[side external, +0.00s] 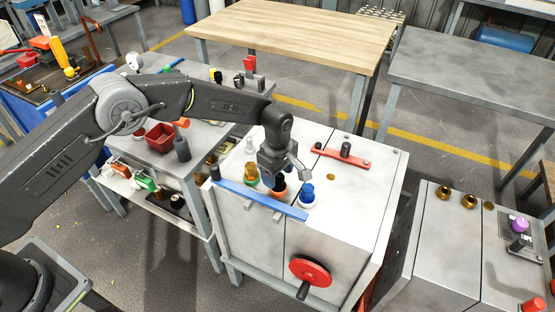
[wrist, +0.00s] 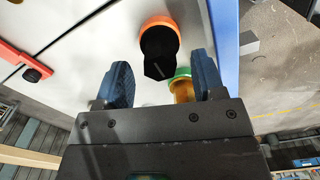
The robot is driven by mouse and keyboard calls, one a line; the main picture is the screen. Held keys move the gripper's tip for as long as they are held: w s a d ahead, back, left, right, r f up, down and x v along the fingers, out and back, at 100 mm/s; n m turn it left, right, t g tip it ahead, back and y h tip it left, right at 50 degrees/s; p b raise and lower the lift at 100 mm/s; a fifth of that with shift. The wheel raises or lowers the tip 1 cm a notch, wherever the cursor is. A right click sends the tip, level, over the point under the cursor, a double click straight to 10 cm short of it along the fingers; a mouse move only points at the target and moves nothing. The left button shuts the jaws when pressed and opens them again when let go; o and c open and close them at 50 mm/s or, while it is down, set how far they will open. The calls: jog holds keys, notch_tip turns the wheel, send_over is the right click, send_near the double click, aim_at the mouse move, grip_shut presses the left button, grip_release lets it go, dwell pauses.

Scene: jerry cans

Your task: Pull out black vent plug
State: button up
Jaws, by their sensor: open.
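The black vent plug (wrist: 159,48) sits in an orange ring on the metal cabinet top. In the side view its orange ring (side external: 279,192) shows below my gripper, which hides part of the plug. My gripper (side external: 284,172) points down over this spot, open and empty. In the wrist view the two blue fingers of my gripper (wrist: 160,62) stand apart, with the plug beyond and between their tips. I cannot tell the remaining height gap.
A brass plug in a green ring (wrist: 183,84) is close to the right finger in the wrist view. A blue plug (side external: 307,194) and a white plug (side external: 250,145) stand nearby. A blue rail (side external: 258,199) runs along the edge; a red bar (side external: 342,157) lies behind.

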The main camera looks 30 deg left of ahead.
aim_at(278, 176)
jog(key=shift+f, duration=0.8)
jog(key=c, duration=1.1)
jog(key=shift+r, duration=0.1)
jog(key=shift+r, duration=0.75)
jog(key=shift+r, duration=2.1)
